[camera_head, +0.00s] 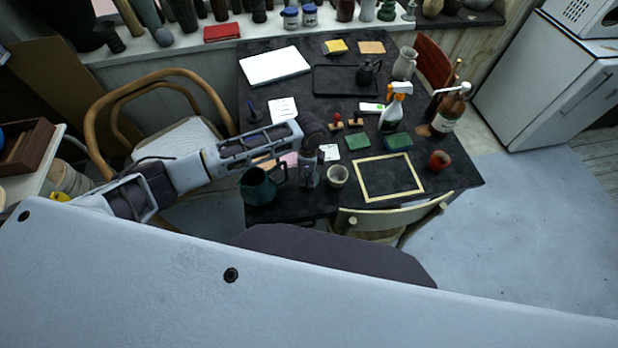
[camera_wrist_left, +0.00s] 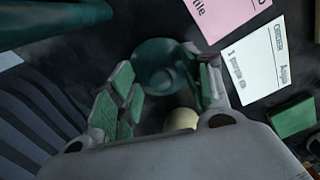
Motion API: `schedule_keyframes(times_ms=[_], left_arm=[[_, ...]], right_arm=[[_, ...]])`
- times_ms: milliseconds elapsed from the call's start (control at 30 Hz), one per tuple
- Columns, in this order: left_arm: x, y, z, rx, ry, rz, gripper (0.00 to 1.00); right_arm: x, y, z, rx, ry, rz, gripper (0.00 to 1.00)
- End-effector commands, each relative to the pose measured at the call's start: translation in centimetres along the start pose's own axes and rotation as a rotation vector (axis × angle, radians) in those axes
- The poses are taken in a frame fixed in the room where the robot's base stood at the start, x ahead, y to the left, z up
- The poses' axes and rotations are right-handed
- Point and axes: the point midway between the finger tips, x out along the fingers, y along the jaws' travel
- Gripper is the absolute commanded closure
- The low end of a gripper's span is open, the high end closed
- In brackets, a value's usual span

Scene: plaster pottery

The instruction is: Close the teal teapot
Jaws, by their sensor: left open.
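The teal teapot (camera_head: 260,190) stands on the near left edge of the dark table, its top seemingly open. Part of a teal body, likely the teapot (camera_wrist_left: 50,18), crosses the top left of the left wrist view. A round teal lid (camera_wrist_left: 160,66) lies on the table in that view, between and beyond my fingers. My left gripper (camera_head: 311,178) points down just right of the teapot and hides the lid in the head view. In the left wrist view the gripper (camera_wrist_left: 165,92) has its green-padded fingers apart, with nothing held. My right gripper is out of view.
A pale cup (camera_head: 337,177) stands just right of my left gripper. A pink card (camera_wrist_left: 228,14) and a white card (camera_wrist_left: 255,62) lie near the lid.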

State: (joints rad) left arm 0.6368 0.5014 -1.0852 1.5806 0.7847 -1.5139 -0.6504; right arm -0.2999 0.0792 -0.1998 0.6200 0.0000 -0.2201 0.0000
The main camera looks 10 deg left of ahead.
Motion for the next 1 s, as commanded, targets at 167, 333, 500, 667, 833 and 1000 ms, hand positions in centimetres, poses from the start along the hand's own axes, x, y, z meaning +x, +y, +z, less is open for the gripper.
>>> schedule_keyframes(times_ms=[167, 333, 500, 667, 833, 1000], left_arm=[[-0.02, 0.00, -0.01, 0.000, 0.000, 0.000, 0.51], [-0.03, 0.00, -0.01, 0.000, 0.000, 0.000, 0.66], [-0.03, 0.00, -0.01, 0.000, 0.000, 0.000, 0.88], [-0.01, 0.01, 0.00, 0.000, 0.000, 0.000, 1.00], [0.01, 0.03, 0.02, 0.000, 0.000, 0.001, 1.00], [-0.36, 0.00, 0.00, 0.000, 0.000, 0.000, 1.00]], right_arm=[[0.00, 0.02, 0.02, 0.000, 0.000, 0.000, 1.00], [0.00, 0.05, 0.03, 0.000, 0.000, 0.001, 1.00], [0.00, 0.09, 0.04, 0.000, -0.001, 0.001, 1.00], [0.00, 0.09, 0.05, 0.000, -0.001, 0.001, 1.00], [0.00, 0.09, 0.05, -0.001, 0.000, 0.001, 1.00], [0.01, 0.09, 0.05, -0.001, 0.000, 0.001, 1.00]])
